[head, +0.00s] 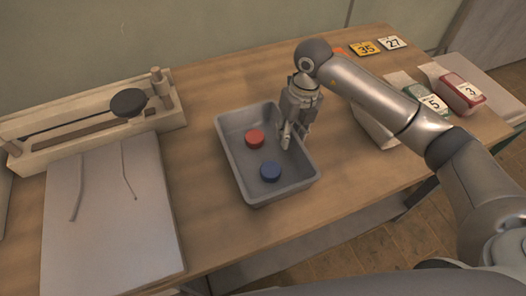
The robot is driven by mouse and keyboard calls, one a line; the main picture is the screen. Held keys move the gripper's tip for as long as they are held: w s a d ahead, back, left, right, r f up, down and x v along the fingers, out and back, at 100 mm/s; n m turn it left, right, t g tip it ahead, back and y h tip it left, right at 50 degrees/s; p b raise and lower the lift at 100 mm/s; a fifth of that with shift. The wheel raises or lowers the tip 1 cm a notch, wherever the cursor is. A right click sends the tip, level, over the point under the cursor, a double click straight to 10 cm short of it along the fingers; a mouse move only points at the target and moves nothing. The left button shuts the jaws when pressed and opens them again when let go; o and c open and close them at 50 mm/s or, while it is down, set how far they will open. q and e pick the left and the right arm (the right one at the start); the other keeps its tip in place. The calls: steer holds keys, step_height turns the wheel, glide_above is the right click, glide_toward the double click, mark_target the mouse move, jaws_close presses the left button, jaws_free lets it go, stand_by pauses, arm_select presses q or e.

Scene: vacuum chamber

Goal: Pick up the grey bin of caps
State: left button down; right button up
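The grey bin (231,168) stands on the wooden table, with a red cap (255,139) and a blue cap (271,171) lying in it. My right gripper (294,136) points down at the bin's right wall. One finger shows on the inner side of the wall, and the other part of the gripper is over or just outside the rim. I cannot tell whether the fingers touch the wall or have closed on it. The bin looks level on the table. My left gripper is not in view.
Numbered tags (365,48) are at the back right.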

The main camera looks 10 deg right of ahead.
steer(key=shift+a+f, duration=0.15)
steer(key=shift+f, duration=1.1)
jaws_close()
steer(key=shift+r, duration=0.15)
